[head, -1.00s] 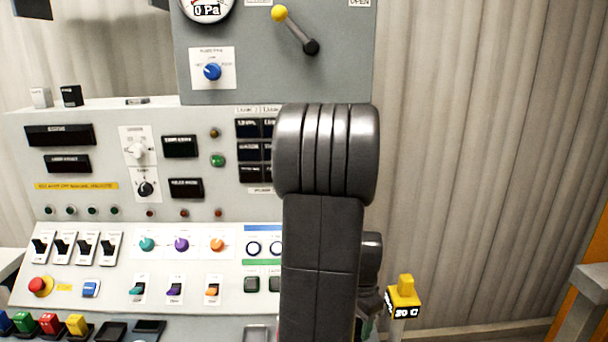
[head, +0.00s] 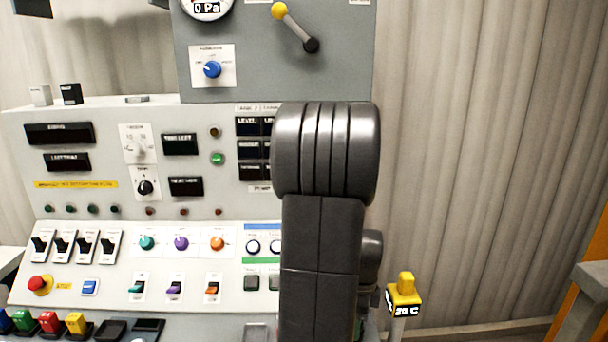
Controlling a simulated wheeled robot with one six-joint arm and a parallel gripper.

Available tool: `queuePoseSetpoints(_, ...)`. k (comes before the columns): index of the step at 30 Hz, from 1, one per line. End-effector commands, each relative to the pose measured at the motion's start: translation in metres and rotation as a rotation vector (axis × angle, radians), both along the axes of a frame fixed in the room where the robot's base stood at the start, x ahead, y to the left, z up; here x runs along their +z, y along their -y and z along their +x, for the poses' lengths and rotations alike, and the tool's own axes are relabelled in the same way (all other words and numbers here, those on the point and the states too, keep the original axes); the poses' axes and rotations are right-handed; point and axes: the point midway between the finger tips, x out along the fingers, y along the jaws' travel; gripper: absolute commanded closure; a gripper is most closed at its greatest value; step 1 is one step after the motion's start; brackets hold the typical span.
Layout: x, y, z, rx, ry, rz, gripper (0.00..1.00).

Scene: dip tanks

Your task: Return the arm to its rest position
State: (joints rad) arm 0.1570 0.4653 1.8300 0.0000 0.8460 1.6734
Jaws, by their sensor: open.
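My arm stands upright in the middle of the head view, its dark grey links and rounded joint in front of the right part of the control panel (head: 100,215). Another dark part of it shows just behind, low on the right. My gripper is not visible in this view. The arm hides some of the panel's displays and knobs.
A grey upper panel with a gauge (head: 207,8), a blue knob (head: 212,69) and a yellow-tipped lever (head: 295,27) rises behind. A yellow thermometer (head: 404,294) reading 20 C stands right of my arm. An orange frame (head: 590,290) is at far right. Corrugated wall stands behind.

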Motion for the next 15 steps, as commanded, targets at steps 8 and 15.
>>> queuePoseSetpoints(8,-0.0002,0.0000,0.0000,-0.220,0.000,0.000,0.48)
queuePoseSetpoints(15,-0.0002,0.0000,0.0000,-0.391,0.000,0.000,0.48)
